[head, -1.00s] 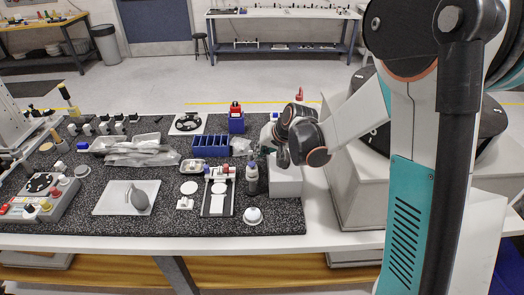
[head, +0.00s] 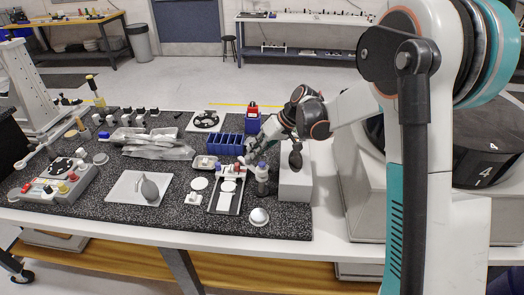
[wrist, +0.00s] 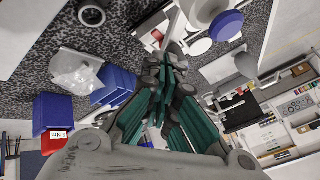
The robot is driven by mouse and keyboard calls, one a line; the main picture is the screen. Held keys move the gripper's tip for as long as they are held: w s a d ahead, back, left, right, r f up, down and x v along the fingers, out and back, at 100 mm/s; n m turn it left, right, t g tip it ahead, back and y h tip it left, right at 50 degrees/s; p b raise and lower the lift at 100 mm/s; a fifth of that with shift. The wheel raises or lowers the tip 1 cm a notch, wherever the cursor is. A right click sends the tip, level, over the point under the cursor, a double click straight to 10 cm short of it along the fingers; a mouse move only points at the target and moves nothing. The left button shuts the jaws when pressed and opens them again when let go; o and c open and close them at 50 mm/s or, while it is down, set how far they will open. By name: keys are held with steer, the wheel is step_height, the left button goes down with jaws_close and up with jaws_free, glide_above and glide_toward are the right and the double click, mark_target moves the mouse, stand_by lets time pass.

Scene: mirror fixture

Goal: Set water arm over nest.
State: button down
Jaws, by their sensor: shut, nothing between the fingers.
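A dark-framed fixture (head: 213,207) lies on the speckled mat, with a pale plate (head: 226,202) inside that may be the nest. A white crosspiece with red and blue ends (head: 231,171), perhaps the water arm, sits at its far end. My gripper (head: 245,161) is shut and empty, beside or just above the crosspiece's far right side. In the wrist view my gripper (wrist: 174,52) points towards a white bar (wrist: 171,24) and a small red part (wrist: 157,35). I cannot tell whether the fingers touch the bar.
A white box (head: 295,183) is farther right, under my arm. A blue divided bin (head: 226,144) is behind the fixture. A white dome (head: 259,216) sits front right.

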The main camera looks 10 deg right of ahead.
steer(key=a+n+g, duration=0.1)
steer(key=n, duration=0.1)
steer(key=a+n+g, duration=0.1)
steer(key=shift+s+a+n, duration=0.25)
steer(key=shift+s+n, duration=0.05)
steer(key=shift+n, duration=0.1)
steer(key=shift+s+a+b, duration=0.35)
steer(key=shift+s+a, duration=0.6)
steer(key=shift+a, duration=0.15)
